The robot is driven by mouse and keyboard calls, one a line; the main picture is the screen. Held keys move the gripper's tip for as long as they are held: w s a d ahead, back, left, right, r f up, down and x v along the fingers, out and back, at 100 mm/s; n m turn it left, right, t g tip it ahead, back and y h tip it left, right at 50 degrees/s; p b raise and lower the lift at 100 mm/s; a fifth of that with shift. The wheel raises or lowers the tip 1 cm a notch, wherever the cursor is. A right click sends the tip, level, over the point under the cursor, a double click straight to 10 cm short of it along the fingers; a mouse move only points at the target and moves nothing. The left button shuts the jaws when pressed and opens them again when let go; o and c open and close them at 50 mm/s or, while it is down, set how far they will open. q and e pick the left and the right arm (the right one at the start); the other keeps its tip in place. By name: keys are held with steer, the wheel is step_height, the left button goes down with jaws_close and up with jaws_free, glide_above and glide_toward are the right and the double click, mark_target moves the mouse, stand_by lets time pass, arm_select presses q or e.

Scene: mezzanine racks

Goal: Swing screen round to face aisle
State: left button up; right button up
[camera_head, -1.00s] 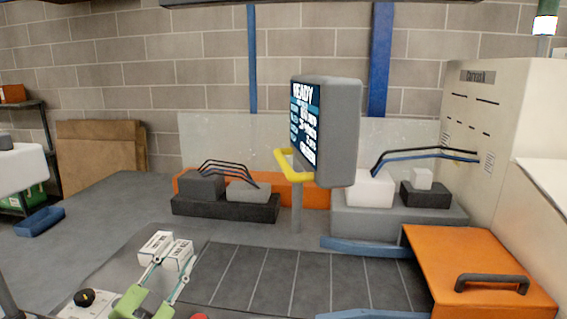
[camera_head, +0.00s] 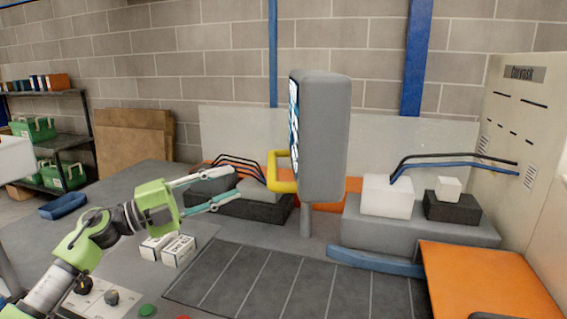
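The grey screen (camera_head: 323,135) stands on a post (camera_head: 306,219) behind the dark roller bed. Its lit face (camera_head: 293,125) points left and shows only as a thin strip, its text unreadable. The broad grey housing side is towards me. A yellow handle (camera_head: 283,187) sticks out on the screen's left side. My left gripper (camera_head: 234,184) is open and empty. Its two fingers point right towards the handle, with a gap in the picture between them and it. My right gripper is out of view.
Small white boxes (camera_head: 179,250) lie below my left gripper. Control knobs (camera_head: 111,297) and a green button (camera_head: 147,310) are at the front left. Cable-topped blocks (camera_head: 257,206) stand behind the gripper. An orange cover (camera_head: 478,280) and a cream cabinet (camera_head: 516,160) are at right.

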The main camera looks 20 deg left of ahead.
mark_target(271, 163)
arm_select(q)
steer(key=p+x, duration=0.1)
steer(key=x, duration=0.1)
steer(key=r+p+x, duration=0.1)
steer(key=x, duration=0.2)
steer(key=shift+p, duration=0.3)
steer(key=x, duration=0.2)
steer(key=p+x, duration=0.1)
steer(key=x, duration=0.1)
steer(key=p+x, duration=0.1)
steer(key=shift+w+d+f, duration=0.2)
steer(key=shift+w+d, duration=0.05)
steer(key=shift+d, duration=0.15)
steer(key=shift+w+d, duration=0.3)
jaws_close()
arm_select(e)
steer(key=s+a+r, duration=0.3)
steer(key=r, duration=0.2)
